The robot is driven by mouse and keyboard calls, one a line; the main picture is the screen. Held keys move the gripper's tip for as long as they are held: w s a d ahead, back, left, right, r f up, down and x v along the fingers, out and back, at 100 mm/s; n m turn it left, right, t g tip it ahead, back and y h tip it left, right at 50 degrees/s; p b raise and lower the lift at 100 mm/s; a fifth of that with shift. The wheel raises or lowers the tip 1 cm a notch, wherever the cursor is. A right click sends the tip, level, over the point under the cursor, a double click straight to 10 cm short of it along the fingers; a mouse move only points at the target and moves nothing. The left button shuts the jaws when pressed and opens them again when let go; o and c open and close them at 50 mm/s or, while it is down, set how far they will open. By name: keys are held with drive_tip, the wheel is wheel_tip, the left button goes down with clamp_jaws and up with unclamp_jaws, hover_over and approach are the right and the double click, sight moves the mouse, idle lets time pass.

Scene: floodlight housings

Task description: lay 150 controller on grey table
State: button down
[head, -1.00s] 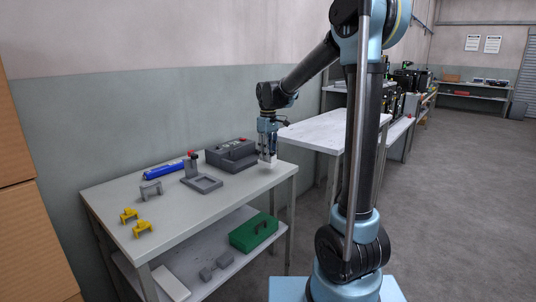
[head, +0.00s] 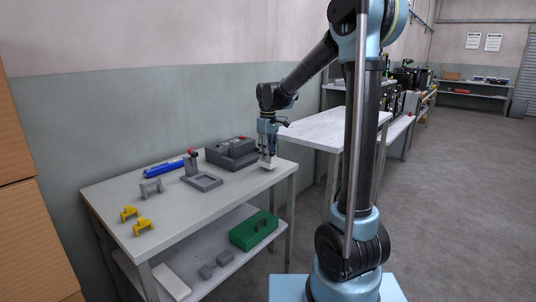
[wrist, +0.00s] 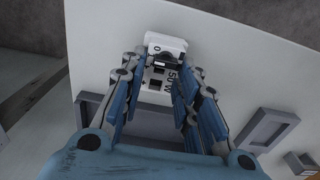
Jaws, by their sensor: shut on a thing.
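The 150 controller (wrist: 165,44) is a small white block with dark print, a "W" and part of a number, seen in the wrist view between my fingertips. In the head view it shows as a small white piece (head: 268,167) under my gripper (head: 267,157). My gripper is shut on it, also in the wrist view (wrist: 162,75). The controller is at or just above the top of the grey table (head: 145,205), near its right end; I cannot tell whether it touches. My fingers hide part of it.
A dark grey device with a red button (head: 230,152) stands close left of my gripper. A grey fixture (head: 203,181), a blue cylinder (head: 164,169), a grey bracket (head: 151,187) and yellow brackets (head: 136,222) are further left. The table's front right is clear.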

drive_tip(key=shift+f, duration=0.8)
idle(0.5)
drive_tip(key=c, duration=1.1)
unclamp_jaws()
drive_tip(key=shift+r, duration=0.1)
wheel_tip(320, 180, up, 11)
drive_tip(key=s+d+m, duration=0.3)
drive_tip(key=s+d, duration=0.5)
drive_tip(key=s, duration=0.1)
drive_tip(key=s+d+f+m, duration=0.2)
drive_tip(key=s+d+f, duration=0.2)
drive_tip(key=s+f, duration=0.2)
drive_tip(key=s+d+f+m+t, duration=0.1)
drive_tip(key=s+d+f+m, duration=0.1)
drive_tip(key=s+d+f, duration=0.2)
drive_tip(key=s+d+f+m+t, duration=0.1)
drive_tip(key=s+d+f+m, duration=0.2)
drive_tip(key=s+f, duration=0.6)
drive_tip(key=shift+s+d+f, duration=0.1)
drive_tip(key=shift+s+d, duration=0.2)
drive_tip(key=shift+s, duration=0.35)
drive_tip(key=shift+s+d, duration=0.25)
drive_tip(key=shift+s, duration=0.4)
drive_tip(key=shift+s+d+f, duration=0.1)
drive_tip(key=shift+s+d, duration=0.2)
drive_tip(key=shift+s, duration=0.35)
